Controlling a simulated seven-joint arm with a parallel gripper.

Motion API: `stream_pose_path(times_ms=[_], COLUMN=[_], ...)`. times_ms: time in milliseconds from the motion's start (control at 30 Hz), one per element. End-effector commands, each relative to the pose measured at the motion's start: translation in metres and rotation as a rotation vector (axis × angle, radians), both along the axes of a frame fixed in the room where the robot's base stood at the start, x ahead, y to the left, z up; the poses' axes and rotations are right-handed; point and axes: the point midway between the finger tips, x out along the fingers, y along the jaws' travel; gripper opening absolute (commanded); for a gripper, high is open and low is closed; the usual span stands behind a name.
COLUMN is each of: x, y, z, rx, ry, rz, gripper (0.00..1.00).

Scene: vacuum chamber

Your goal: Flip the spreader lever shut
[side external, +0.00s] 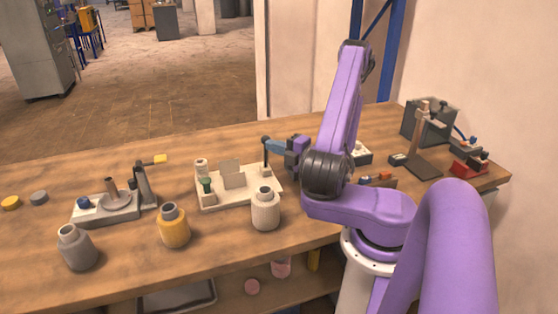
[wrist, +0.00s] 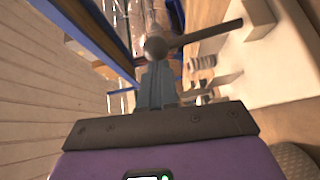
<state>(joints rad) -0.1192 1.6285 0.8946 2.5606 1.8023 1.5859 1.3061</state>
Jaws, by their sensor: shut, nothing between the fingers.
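A cream base plate (side external: 240,199) on the bench carries an upright panel, a green-capped bottle and a thin dark lever (side external: 266,157) standing up near its right end. I take this to be the spreader lever. In the wrist view the lever (wrist: 208,34) runs from a mount on the cream base to a round knob (wrist: 157,47) just beyond my fingertips. My gripper (side external: 268,143) is shut and empty, with its blue-grey fingers beside the lever's upper end. The fingertips (wrist: 157,72) reach the knob in the wrist view; I cannot tell whether they touch.
A ribbed pale jar (side external: 265,210), an amber jar (side external: 174,228) and a grey jar (side external: 77,248) stand along the front. A grey fixture with a yellow-tipped arm (side external: 147,185) is at left. A stand (side external: 423,163) and a dark box (side external: 428,122) are at right.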

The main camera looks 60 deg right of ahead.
Motion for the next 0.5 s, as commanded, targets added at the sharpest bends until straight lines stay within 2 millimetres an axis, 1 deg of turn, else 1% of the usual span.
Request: stream_pose_path(times_ms=[333,500], x=[0.014,0.021], y=[-0.014,-0.022], z=[0.010,0.013], rx=[0.117,0.228], ry=[0.121,0.241], rz=[0.002,0.002], gripper=[0.00,0.00])
